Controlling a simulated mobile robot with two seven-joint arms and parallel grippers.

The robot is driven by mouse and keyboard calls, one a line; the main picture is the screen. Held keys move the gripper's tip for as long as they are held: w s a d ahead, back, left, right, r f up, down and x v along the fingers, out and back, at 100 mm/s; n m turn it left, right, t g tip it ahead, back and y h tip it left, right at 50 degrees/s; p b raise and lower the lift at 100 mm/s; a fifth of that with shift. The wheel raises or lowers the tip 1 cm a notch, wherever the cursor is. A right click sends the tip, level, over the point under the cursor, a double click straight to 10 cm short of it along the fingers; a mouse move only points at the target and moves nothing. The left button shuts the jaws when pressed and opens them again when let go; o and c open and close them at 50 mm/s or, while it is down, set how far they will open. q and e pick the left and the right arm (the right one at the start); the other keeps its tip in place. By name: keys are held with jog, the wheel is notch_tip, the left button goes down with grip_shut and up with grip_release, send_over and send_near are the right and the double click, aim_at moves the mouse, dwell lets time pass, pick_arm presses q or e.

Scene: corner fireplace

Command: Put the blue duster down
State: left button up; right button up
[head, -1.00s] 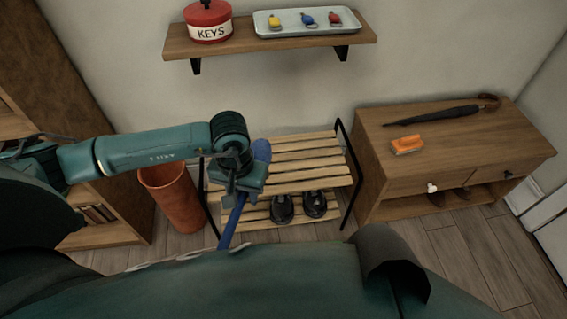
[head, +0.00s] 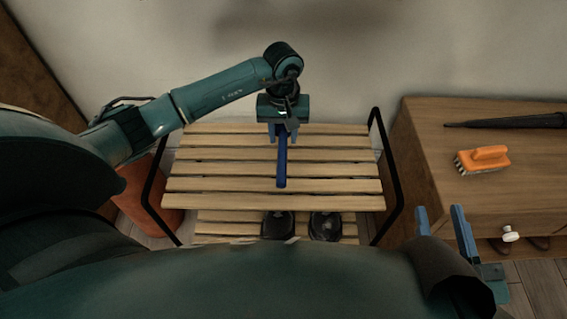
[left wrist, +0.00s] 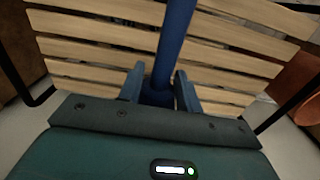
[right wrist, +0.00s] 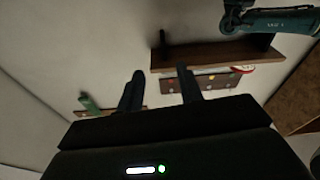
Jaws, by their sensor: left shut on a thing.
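The blue duster (head: 282,168) is in my left gripper (head: 284,137), over the top of the slatted rack (head: 220,185). Its blue handle points toward me in the head view; its head is hidden there. In the left wrist view the handle (left wrist: 176,40) runs up from between the fingers of my left gripper (left wrist: 160,88), with the slats behind it. I cannot tell whether the duster touches the slats. My right gripper (head: 442,226) is open and empty at the lower right, and its spread fingers also show in the right wrist view (right wrist: 158,88).
The rack top is otherwise bare; black shoes (head: 325,226) stand on its lower level. An orange brush (head: 483,159) and a dark umbrella (head: 510,121) lie on the wooden cabinet (head: 425,130) at right. An orange bin (head: 150,200) stands left of the rack.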

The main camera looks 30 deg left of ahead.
pick_arm(q)
jog(key=shift+w+f, duration=0.5)
jog(key=shift+f, duration=0.1)
jog(key=shift+w+f+b, duration=0.15)
jog(key=shift+f+b, duration=0.05)
jog(key=shift+b, duration=0.15)
notch_tip(320, 180, down, 5)
jog(key=shift+f+b, duration=0.15)
jog(key=shift+b, duration=0.8)
notch_tip(320, 180, down, 4)
jog(key=shift+b, duration=0.8)
pick_arm(e)
jog(key=shift+w+a+r+t+y, duration=0.3)
jog(key=shift+w+r+t+y, duration=0.15)
jog(key=shift+y, duration=0.45)
pick_arm(q)
jog(key=shift+f, duration=0.1)
pick_arm(e)
jog(key=shift+f, duration=0.15)
pick_arm(q)
jog(key=o, duration=0.5)
jog(key=shift+f, duration=0.1)
jog(key=o, duration=0.5)
pick_arm(e)
jog(key=shift+w, duration=0.1)
